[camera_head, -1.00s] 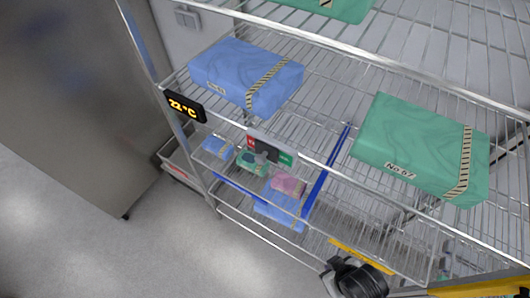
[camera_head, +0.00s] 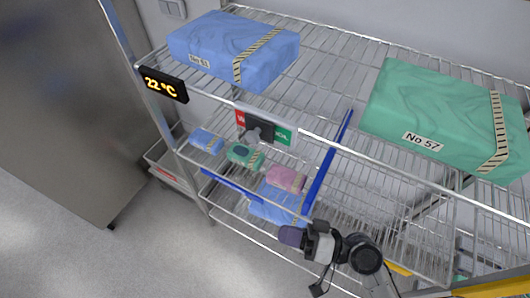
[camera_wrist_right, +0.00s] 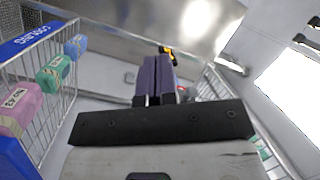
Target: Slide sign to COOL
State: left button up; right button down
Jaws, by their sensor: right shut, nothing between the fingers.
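The sign (camera_head: 284,137) is a small plate on the front rail of the rack's upper shelf. Its left end is red with a white letter, and its right end is green with letters ending in "OL". A black slider (camera_head: 259,128) with a knob covers the middle. My right gripper (camera_head: 290,236) has purple fingers, shut and empty, below and to the right of the sign, apart from it. The fingers also show in the right wrist view (camera_wrist_right: 157,78). The sign cannot be made out there. My left gripper is not in view.
A black display (camera_head: 163,84) reading 22 °C hangs left of the sign. A blue pack (camera_head: 225,45) and a green pack (camera_head: 425,110) lie on the upper shelf. Smaller packs, including a pink one (camera_head: 287,179), lie below between blue dividers. Floor is free in front.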

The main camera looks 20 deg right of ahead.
notch_tip(320, 180, up, 4)
jog(key=w+d+m+t+y, duration=0.1)
jog(key=d+m+t, duration=0.1)
jog(key=m+t, duration=0.25)
jog(key=m+t+h+p, duration=0.45)
jog(key=m+p, duration=0.25)
jog(key=p, duration=0.2)
send_near(256, 134)
jog(key=w+a, duration=0.4)
jog(key=w, duration=0.1)
jog(key=shift+w+d+r+t, duration=0.1)
jog(key=shift+d+r+t, duration=0.05)
jog(key=shift+r+t, duration=0.2)
